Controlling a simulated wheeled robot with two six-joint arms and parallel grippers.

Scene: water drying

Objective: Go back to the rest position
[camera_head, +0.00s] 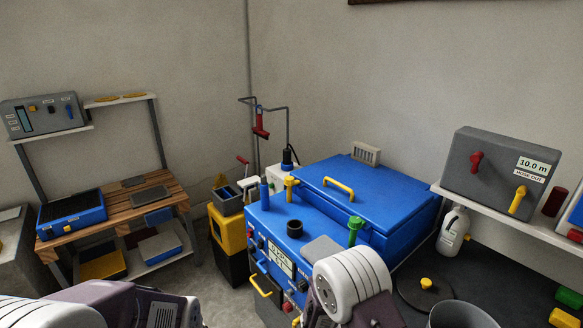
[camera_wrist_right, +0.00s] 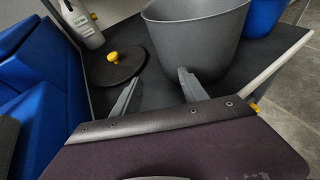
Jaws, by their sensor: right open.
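My right gripper (camera_wrist_right: 160,75) shows in the right wrist view with its two grey fingers spread apart and nothing between them. The fingers are near a grey pot (camera_wrist_right: 197,35), which stands just beyond them on a dark surface. I cannot tell whether a finger touches the pot. In the head view, my right arm shows at the bottom centre, but its gripper is not in view. Parts of my left arm show at the bottom left, and its gripper is out of view. The pot's rim (camera_head: 462,312) is cut by the bottom edge of the head view.
A blue machine (camera_head: 372,185) with a yellow handle stands beside my right arm. A dark round lid (camera_wrist_right: 112,70) with a yellow knob lies near the pot. A white bottle (camera_head: 453,232) stands behind. A wooden bench (camera_head: 165,183) is at left, with some floor clear.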

